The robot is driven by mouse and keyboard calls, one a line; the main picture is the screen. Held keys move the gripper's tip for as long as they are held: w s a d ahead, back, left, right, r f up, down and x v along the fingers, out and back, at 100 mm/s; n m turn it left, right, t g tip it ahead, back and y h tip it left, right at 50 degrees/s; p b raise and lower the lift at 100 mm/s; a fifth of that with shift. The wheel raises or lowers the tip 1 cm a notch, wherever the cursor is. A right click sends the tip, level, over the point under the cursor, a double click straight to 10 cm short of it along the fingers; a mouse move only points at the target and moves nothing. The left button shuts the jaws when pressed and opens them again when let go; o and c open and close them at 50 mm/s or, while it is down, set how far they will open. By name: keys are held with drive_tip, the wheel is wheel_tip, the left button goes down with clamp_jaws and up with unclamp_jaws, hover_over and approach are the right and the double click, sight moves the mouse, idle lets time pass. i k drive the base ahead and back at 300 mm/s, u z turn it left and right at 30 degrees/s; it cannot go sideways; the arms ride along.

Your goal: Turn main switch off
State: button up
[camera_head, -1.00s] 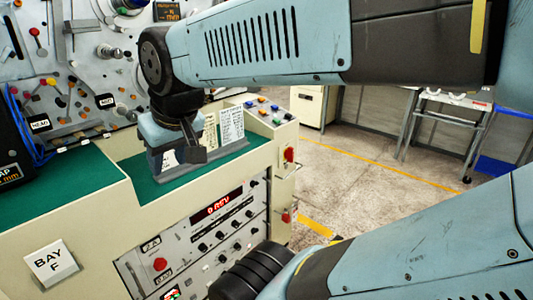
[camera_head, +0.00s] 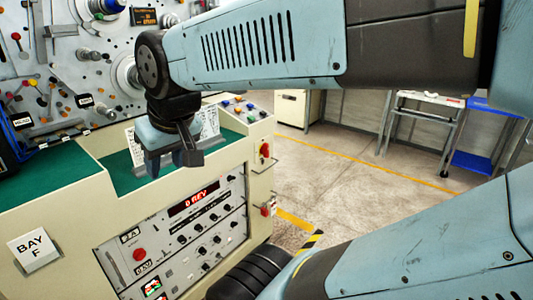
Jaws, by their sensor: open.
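Two red switches sit on the right end face of the cream console: an upper red switch (camera_head: 265,150) and a lower red switch (camera_head: 268,210). I cannot read any label that marks one as the main switch. My gripper (camera_head: 171,164) points down, open and empty, over the green worktop's front edge, to the left of both switches and apart from them. Part of its fingers is hidden behind its own body. A red round button (camera_head: 139,254) is on the front control panel (camera_head: 206,255), below the gripper.
A green worktop (camera_head: 55,185) carries a card stand (camera_head: 208,122) behind my gripper. A sloped box with coloured buttons (camera_head: 250,116) stands at its right end. The wall of spindles (camera_head: 75,55) rises behind. The concrete floor right of the console is clear (camera_head: 330,185).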

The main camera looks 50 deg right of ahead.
sight(264, 149)
drive_tip(key=k, duration=0.45)
drive_tip(key=z, duration=0.45)
drive_tip(key=i, duration=1.5)
